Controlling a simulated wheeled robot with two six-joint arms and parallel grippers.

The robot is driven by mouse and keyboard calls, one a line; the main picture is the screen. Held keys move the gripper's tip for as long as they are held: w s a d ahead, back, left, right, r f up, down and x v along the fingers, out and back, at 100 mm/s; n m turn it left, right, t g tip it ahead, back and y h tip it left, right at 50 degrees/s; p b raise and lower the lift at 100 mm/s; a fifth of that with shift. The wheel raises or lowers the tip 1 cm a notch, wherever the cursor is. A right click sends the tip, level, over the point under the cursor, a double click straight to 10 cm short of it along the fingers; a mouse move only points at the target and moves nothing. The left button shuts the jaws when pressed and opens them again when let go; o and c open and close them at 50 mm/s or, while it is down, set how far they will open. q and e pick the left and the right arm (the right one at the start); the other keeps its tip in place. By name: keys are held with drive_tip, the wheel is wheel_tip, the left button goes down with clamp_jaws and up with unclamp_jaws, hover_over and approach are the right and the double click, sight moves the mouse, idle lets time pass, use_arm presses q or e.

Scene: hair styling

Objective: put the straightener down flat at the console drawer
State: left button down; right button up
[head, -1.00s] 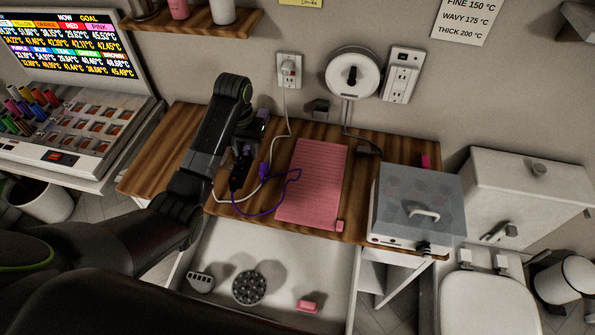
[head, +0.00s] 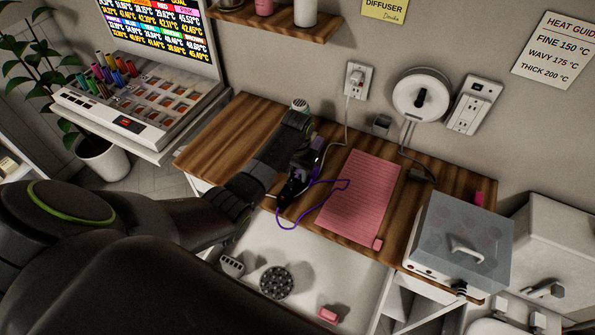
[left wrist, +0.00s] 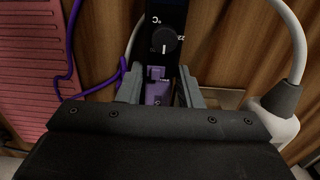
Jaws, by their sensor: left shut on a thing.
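The straightener (head: 290,190) is dark with purple parts; its cord (head: 285,227) is purple. My left gripper (head: 306,165) is shut on it over the wooden console top, left of the pink mat (head: 357,195). In the left wrist view, a black body with a °C dial (left wrist: 165,40) and a purple part (left wrist: 158,93) show between the fingers (left wrist: 160,88). Whether it touches the wood is unclear. The console drawer (head: 310,268) is open in front, below the top. My right gripper is not in view.
A round dark-studded piece (head: 276,283), a pale comb-like piece (head: 231,265) and a pink block (head: 328,314) lie in the drawer. A lidded box (head: 462,240) stands right of the mat. A white cord hangs from the outlet (head: 357,80).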

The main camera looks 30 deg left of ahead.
use_arm(q)
drive_tip(key=c, duration=1)
unclamp_jaws()
